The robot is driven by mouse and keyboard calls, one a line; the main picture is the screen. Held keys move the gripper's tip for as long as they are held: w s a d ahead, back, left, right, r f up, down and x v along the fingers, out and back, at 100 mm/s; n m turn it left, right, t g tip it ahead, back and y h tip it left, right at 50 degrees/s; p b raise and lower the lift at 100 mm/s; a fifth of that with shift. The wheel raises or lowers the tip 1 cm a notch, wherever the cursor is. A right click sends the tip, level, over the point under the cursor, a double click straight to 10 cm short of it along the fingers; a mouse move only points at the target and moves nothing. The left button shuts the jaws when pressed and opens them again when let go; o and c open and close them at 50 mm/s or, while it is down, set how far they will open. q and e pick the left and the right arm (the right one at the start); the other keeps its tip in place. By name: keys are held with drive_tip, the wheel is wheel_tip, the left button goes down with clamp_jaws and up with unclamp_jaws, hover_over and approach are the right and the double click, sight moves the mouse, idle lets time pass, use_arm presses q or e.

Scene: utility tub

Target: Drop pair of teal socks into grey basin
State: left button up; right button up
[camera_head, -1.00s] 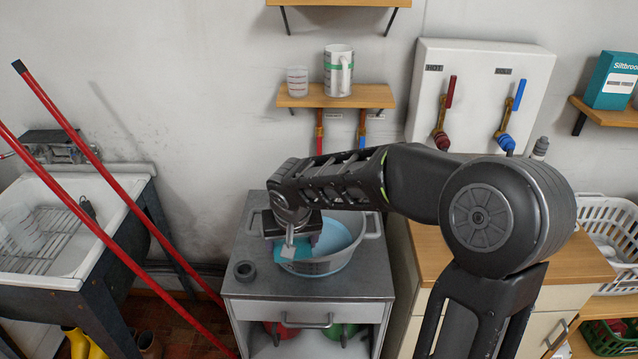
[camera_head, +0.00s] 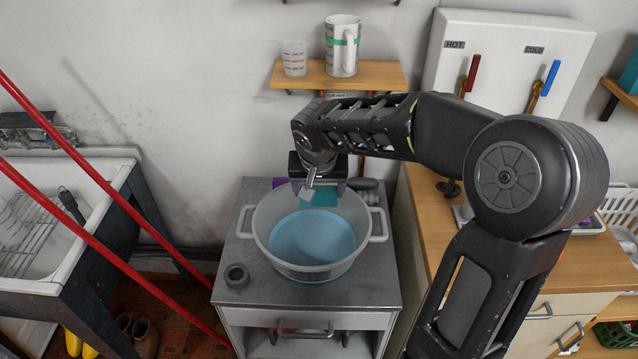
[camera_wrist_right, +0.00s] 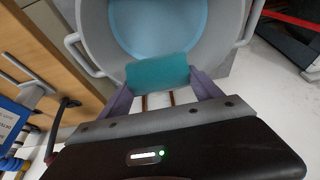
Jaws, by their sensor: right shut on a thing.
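The grey basin (camera_head: 272,258) stands on a small metal-topped cabinet and has a handle on each side. Light-blue water lies in it; the basin's wall also shows in the wrist view (camera_wrist_right: 100,40). My right gripper (camera_head: 318,192) is shut on the teal socks (camera_head: 325,197) over the back part of the basin. In the wrist view the socks (camera_wrist_right: 158,72) are a folded teal bundle between the purple fingers of the right gripper (camera_wrist_right: 162,84), with the basin's opening beyond them. The exact height above the rim is hard to tell. My left gripper is not in view.
A small dark ring-shaped thing (camera_head: 236,275) sits on the cabinet top (camera_head: 230,293) left of the basin. A shelf (camera_head: 375,76) with a mug (camera_head: 342,50) and a cup (camera_head: 294,58) is above. Red poles (camera_head: 105,185) lean at left, by a white sink.

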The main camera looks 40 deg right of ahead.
sight(319, 197)
drive_tip(key=shift+d+f, duration=0.1)
drive_tip(key=shift+f, duration=0.15)
drive_tip(key=shift+f+b, duration=1.5)
drive_tip(key=shift+f, duration=1.35)
drive_tip(key=o, duration=1.4)
drive_tip(key=shift+o, duration=0.2)
drive_tip(key=shift+b+v, duration=0.45)
drive_tip(key=shift+v, duration=3.55)
